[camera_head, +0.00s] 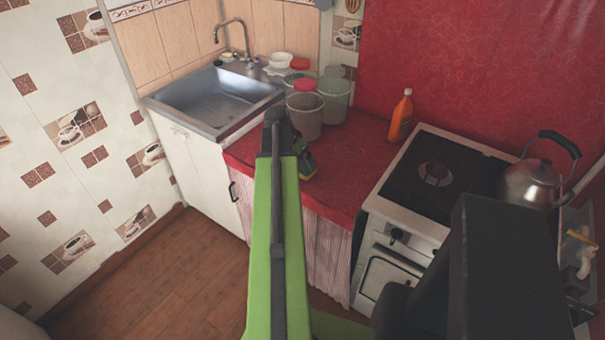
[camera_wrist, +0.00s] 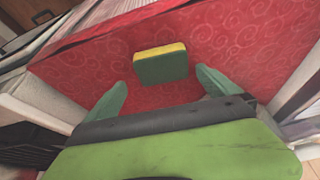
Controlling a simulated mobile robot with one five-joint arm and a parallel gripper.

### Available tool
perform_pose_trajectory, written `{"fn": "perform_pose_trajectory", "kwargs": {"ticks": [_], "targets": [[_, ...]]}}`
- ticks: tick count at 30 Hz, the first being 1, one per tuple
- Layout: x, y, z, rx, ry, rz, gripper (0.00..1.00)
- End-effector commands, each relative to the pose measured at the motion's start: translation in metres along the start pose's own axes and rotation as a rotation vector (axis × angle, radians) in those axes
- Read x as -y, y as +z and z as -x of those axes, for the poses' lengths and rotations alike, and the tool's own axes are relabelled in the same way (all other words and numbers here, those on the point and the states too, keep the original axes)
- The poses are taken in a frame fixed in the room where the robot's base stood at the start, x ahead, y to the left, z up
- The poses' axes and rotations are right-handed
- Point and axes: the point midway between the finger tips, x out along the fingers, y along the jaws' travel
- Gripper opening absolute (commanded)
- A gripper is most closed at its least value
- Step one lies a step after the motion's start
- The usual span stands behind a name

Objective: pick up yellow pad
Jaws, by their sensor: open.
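The yellow pad (camera_wrist: 160,65) lies on the red counter in the wrist view, a small block with a yellow edge at the back and a dark green face towards me. My gripper (camera_wrist: 163,92) is open, its two green fingers spread apart. The pad is beyond the fingertips, roughly centred between them, and nothing is between the fingers. In the head view my green arm reaches over the counter. A small dark green and yellow shape beside the arm's end (camera_head: 306,163) is partly hidden by the arm; I cannot tell if it is the pad or my gripper.
The red counter (camera_head: 345,165) has clear room right of my arm. Several buckets (camera_head: 335,98) stand behind, with a steel sink (camera_head: 215,100) at left. An orange bottle (camera_head: 401,116) stands near the stove (camera_head: 425,200), which holds a kettle (camera_head: 533,183).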

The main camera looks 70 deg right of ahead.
Motion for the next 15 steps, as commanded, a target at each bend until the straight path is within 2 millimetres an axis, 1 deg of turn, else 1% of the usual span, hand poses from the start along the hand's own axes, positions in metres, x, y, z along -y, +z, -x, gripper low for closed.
{"fn": "perform_pose_trajectory", "kwargs": {"ticks": [6,9,11,15], "targets": [[0.005,-0.002,-0.038,0.000,0.001,-0.002,1.00],[0.004,-0.001,-0.052,0.000,0.000,-0.002,1.00],[0.004,-0.002,-0.053,0.000,0.000,-0.002,1.00],[0.003,-0.004,-0.050,0.000,0.000,-0.001,1.00]]}}
